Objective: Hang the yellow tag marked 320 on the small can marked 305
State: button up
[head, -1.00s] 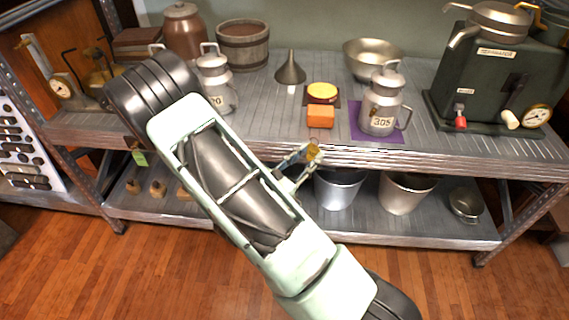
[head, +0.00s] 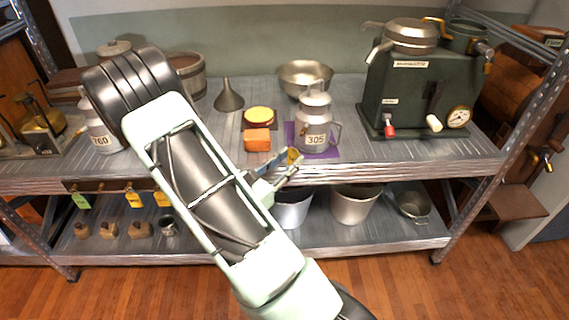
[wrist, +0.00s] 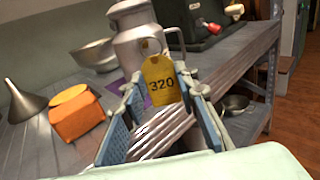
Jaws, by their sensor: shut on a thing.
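The small can marked 305 (head: 315,138) is a grey metal can with a side handle, upright on a purple cloth (head: 331,154) near the shelf's front edge. It also shows behind my gripper in the wrist view (wrist: 136,48). The yellow tag marked 320 (wrist: 161,82) is upright between my fingertips, its number facing the wrist camera. In the head view the tag (head: 293,155) is small, just in front of the can's lower left. My gripper (head: 285,170) is shut on the tag. In the wrist view the tag overlaps the can; I cannot tell whether they touch.
An orange block (head: 257,140) and a funnel (head: 229,97) stand left of the can. A metal bowl (head: 304,76) is behind it. A green machine (head: 412,90) stands to the right. Other tags hang on a rail (head: 100,186) at lower left.

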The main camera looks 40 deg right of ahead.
jog(key=shift+w+d+f+b, duration=0.15)
jog(key=shift+w+d, duration=0.35)
jog(key=shift+d, duration=0.3)
jog(key=shift+w+d+f+b, duration=0.15)
jog(key=shift+w+d, duration=0.3)
jog(key=shift+d, duration=0.35)
jog(key=shift+w+d+f+b, duration=0.15)
jog(key=shift+w+d, duration=0.35)
jog(key=shift+d, duration=0.3)
jog(key=shift+w+d, duration=0.2)
jog(key=shift+d, duration=0.1)
jog(key=shift+f, duration=0.1)
jog(key=o, duration=1.2)
